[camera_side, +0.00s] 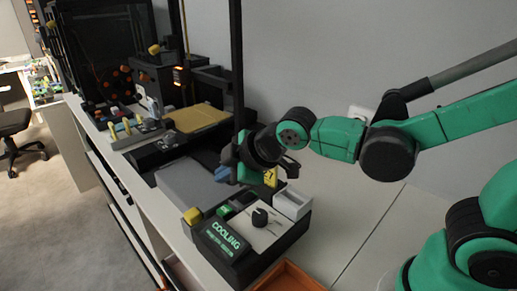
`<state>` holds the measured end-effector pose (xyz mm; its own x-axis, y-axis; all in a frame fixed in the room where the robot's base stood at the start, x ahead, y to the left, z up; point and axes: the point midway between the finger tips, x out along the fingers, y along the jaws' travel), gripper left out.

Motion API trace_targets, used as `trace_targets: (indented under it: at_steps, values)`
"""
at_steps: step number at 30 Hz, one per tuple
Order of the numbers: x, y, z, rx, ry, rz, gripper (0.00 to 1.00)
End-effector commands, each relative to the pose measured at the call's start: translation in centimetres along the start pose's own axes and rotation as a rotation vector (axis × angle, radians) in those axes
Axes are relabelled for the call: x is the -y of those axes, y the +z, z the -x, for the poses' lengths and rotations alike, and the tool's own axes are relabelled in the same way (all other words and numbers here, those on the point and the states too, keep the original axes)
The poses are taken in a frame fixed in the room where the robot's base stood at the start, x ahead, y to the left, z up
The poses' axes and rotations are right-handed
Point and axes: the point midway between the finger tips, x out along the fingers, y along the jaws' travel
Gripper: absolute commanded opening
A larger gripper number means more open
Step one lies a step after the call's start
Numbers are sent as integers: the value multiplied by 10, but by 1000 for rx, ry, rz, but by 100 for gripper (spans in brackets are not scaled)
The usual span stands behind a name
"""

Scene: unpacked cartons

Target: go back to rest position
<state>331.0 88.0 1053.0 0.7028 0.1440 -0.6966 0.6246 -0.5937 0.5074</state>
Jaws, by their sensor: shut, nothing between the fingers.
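My gripper (224,174) is at the end of my green and black arm, which reaches in from the right. It hangs just above the back left of a black control box (228,241) labelled COOLING. The fingers are small and partly dark in this view; they look closed, with nothing seen between them. I cannot tell whether they touch anything beneath. The rest position itself is not marked in the picture.
The control box has a black knob (260,218), a yellow button (192,216) and a white bin (293,203). An orange tray (290,279) lies in front. A dark machine with a yellow plate (199,117) stands behind. The bench at right (375,215) is clear.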

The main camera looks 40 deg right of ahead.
Motion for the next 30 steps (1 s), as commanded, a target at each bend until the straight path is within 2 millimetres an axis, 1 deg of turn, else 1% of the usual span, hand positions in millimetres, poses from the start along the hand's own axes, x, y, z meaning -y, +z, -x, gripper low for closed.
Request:
trace_targets:
  at_steps: [3,5,8,12,15,18,22,30]
  values:
    - [-1,2,1,4,0,-12,0]
    - [-3,7,5,17,1,-59,0]
    - [-9,26,18,62,5,-231,0]
    - [-12,61,42,143,22,-561,0]
    - [-11,79,55,186,38,-754,0]
    - [-8,90,62,213,51,-880,0]
    - [-7,95,66,225,57,-940,0]
    - [-7,95,66,224,56,-938,0]
